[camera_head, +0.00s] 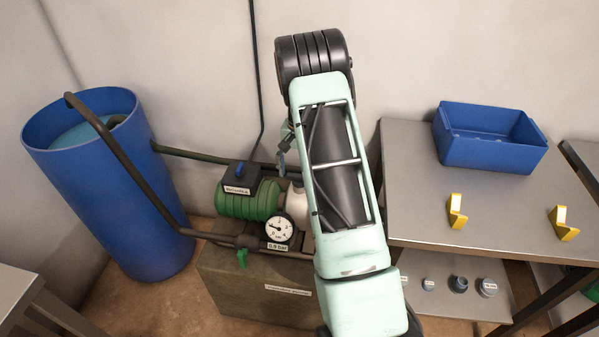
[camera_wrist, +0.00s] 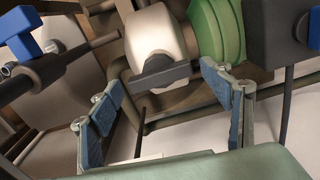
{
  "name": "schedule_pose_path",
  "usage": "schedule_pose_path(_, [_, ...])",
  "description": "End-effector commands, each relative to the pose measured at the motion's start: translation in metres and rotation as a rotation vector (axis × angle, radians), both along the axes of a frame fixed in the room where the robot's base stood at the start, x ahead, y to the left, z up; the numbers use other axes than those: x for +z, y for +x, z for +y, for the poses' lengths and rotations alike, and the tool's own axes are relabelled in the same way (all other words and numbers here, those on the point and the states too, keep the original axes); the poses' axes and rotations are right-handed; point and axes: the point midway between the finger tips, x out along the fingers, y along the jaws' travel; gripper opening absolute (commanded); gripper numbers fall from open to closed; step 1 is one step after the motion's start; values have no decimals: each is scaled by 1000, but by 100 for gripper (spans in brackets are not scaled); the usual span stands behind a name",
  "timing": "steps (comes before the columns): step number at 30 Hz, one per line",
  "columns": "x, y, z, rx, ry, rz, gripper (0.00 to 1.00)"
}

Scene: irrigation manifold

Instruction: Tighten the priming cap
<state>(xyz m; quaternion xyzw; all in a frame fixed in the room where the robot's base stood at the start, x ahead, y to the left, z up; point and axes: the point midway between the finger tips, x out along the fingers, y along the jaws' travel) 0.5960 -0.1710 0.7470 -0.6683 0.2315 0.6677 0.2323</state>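The dark bar-shaped grip of what looks like the priming cap (camera_wrist: 168,75) is in the wrist view, in front of the cream pump housing (camera_wrist: 155,30). The housing also shows, partly hidden, in the head view (camera_head: 297,203). My gripper (camera_wrist: 161,86) is open, with one blue-padded finger towards each side of the cap grip. The fingers look apart from it, and nothing is held. How far the cap is screwed in cannot be told. In the head view my arm hides the cap and most of my gripper.
The green motor (camera_head: 248,202) with a black switch box (camera_head: 240,182) and a pressure gauge (camera_head: 279,229) stand close by. A blue barrel (camera_head: 110,190) and dark pipes are left. A metal table (camera_head: 410,190) at right bears a blue bin (camera_head: 490,153) and two yellow pieces (camera_head: 456,212).

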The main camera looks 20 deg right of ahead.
Motion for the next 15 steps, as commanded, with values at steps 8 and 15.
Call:
schedule_pose_path(8, [0,0,0,3,-1,1,75])
schedule_pose_path(15, [26,1,0,3,-2,-4,75])
